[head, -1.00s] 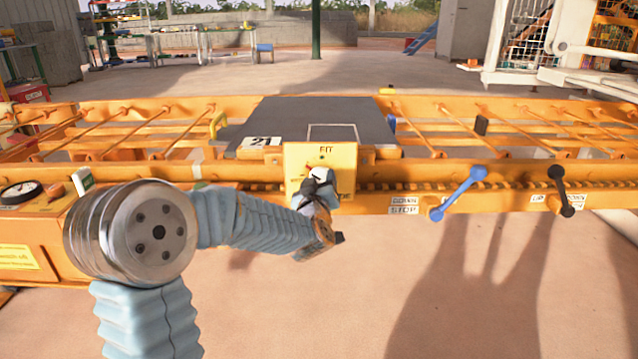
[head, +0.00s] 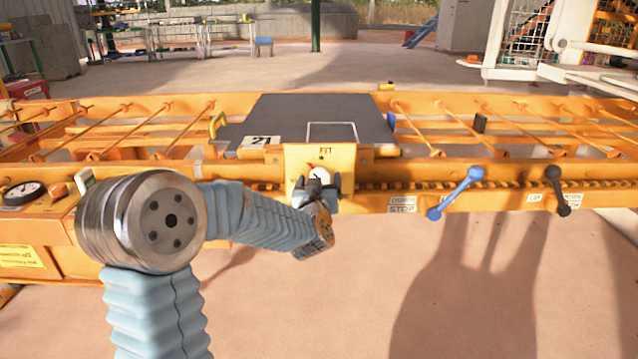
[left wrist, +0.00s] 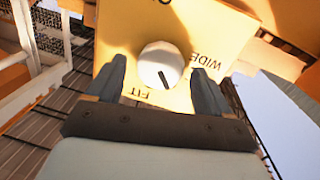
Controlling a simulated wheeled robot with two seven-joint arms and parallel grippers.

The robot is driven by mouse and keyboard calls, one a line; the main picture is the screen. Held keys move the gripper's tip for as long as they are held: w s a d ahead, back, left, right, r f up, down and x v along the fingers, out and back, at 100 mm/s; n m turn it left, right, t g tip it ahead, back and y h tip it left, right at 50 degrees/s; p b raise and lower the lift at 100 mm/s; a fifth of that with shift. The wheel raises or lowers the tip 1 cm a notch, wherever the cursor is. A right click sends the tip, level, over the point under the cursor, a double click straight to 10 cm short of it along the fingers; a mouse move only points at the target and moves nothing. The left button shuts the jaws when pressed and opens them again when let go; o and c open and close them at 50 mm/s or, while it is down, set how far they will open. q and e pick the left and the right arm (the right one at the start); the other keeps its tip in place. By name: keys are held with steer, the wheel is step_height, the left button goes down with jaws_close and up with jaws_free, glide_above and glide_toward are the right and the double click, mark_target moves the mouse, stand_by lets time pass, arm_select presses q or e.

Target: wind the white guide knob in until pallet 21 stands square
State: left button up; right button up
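The white guide knob (head: 319,173) sits on a yellow plate (head: 301,156) marked FIT, and the left wrist view also shows it (left wrist: 161,65) with WIDE lettering nearby. Its dark line points towards the FIT side. My left gripper (left wrist: 164,80) is open, one finger on each side of the knob with visible gaps; in the head view it is at the plate (head: 318,187). Pallet 21 (head: 284,115) is a dark grey slab with a white 21 label, lying on the orange roller frame behind the plate. I cannot tell whether it is exactly square. My right gripper is out of view.
A yellow piece (head: 217,124) stands left of the pallet and a blue piece (head: 391,122) right of it. A blue lever (head: 456,194) and a black lever (head: 557,190) are on the front rail. A gauge (head: 22,194) is at left. The floor in front is clear.

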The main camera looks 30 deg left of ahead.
arm_select(q)
steer(key=v, duration=1.3)
steer(key=shift+s, duration=0.35)
steer(key=shift+d, duration=0.1)
steer(key=d+f+m+g+h+p, duration=0.15)
steer(key=d+f+g+h, duration=0.35)
steer(key=f, duration=0.8)
steer(key=d+f+m+g+h+p, duration=0.1)
steer(key=d+f+m+g+h, duration=0.15)
steer(key=d+f, duration=0.75)
steer(key=s+d+f+g+h+p, duration=0.1)
steer(key=s+d+f+g+h, duration=0.1)
steer(key=s+f, duration=0.6)
steer(key=s+d+f+m+g+h, duration=0.1)
steer(key=s+d+f+g+h, duration=0.1)
steer(key=s+f+g, duration=0.3)
steer(key=s+f, duration=0.4)
steer(key=f, duration=0.1)
steer(key=shift+d+p, duration=0.4)
